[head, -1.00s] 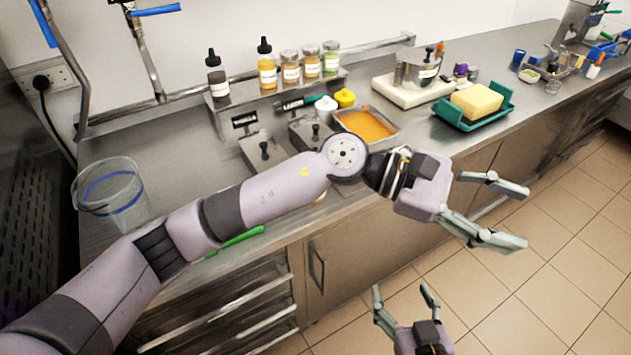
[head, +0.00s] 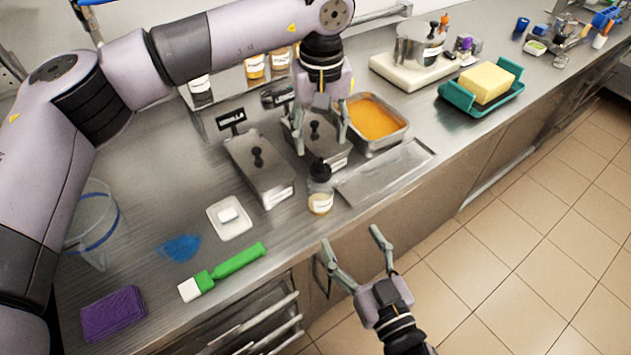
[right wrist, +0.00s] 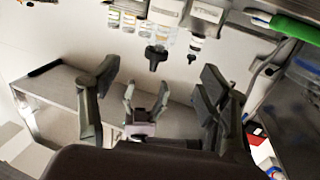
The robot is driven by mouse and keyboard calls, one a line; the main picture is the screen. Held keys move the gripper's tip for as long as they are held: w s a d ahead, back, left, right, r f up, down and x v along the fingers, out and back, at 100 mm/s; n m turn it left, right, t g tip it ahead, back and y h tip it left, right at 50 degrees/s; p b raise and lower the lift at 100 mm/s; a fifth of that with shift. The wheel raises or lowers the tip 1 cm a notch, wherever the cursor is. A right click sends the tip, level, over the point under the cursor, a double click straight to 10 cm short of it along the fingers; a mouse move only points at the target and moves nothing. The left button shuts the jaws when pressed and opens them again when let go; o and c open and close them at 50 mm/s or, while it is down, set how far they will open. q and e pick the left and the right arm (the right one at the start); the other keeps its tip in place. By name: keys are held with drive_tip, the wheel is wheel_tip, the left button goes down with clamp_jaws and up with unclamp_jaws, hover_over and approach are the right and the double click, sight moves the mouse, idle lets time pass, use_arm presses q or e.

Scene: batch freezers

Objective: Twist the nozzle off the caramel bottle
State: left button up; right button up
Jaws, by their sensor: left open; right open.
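A squat bottle with a pale amber base, white label and black nozzle (head: 320,188) stands upright near the counter's front edge; I cannot read its label but take it as the caramel bottle. An inverted bottle with a black nozzle (right wrist: 156,57) shows in the right wrist view. My left gripper (head: 322,136) is open and points down above and behind the bottle, apart from it. It also shows small in the right wrist view (right wrist: 146,98). My right gripper (head: 350,239) is open and empty, in front of the counter edge and below the bottle.
Lidded steel tubs (head: 262,172) and an orange-filled pan (head: 376,122) stand behind. A flat steel tray (head: 385,172) lies right of the bottle. A green-handled brush (head: 238,259), white dish (head: 230,217) and purple sponge (head: 113,313) lie left. Shelf bottles stand behind my left arm.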

sight(325, 192)
drive_tip(key=x, duration=1.6)
drive_tip(key=shift+w, duration=0.1)
drive_tip(key=shift+r, duration=0.1)
drive_tip(key=shift+c, duration=0.2)
clamp_jaws()
